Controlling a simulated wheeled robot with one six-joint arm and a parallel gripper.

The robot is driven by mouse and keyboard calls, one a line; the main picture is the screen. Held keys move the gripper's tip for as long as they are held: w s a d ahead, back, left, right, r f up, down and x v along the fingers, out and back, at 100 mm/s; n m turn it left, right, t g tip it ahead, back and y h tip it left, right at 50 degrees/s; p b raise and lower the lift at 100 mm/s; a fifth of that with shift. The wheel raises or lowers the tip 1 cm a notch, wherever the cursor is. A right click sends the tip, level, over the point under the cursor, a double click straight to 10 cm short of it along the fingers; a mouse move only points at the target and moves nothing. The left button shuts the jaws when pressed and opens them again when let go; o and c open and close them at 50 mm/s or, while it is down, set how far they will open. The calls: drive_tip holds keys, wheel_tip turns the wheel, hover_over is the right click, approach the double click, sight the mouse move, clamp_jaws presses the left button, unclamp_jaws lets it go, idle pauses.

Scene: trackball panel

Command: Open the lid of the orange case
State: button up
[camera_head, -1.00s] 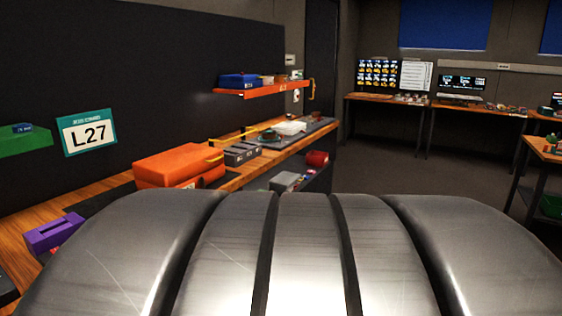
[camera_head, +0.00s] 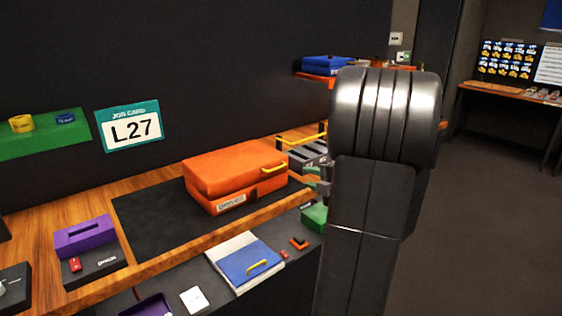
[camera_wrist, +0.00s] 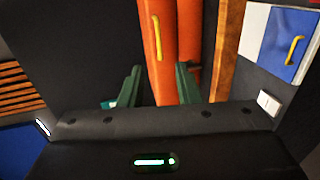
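The orange case (camera_head: 232,168) lies with its lid shut on a dark mat (camera_head: 150,212) on the wooden bench. A yellow handle (camera_head: 274,169) is on the lid near its right end. My gripper (camera_head: 318,183) is right of the case, partly hidden behind my arm. In the wrist view my gripper (camera_wrist: 159,80) has its two dark green fingers apart, with nothing held between them. Beyond them are the orange case (camera_wrist: 153,70) and its yellow handle (camera_wrist: 157,38), which lies between the two fingers' lines but farther off. The fingers appear apart from the handle.
A purple box (camera_head: 84,237) stands left of the mat. A lower shelf holds a blue-and-white box (camera_head: 246,262) and small items. Behind the case are grey bins (camera_head: 305,155) and a shelf with a blue box (camera_head: 327,66). The floor at right (camera_head: 480,230) is clear.

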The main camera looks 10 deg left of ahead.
drive_tip(key=x, duration=1.4)
drive_tip(key=shift+s+p, duration=0.2)
drive_tip(key=shift+p, duration=0.2)
drive_tip(key=shift+a+r, duration=0.1)
clamp_jaws()
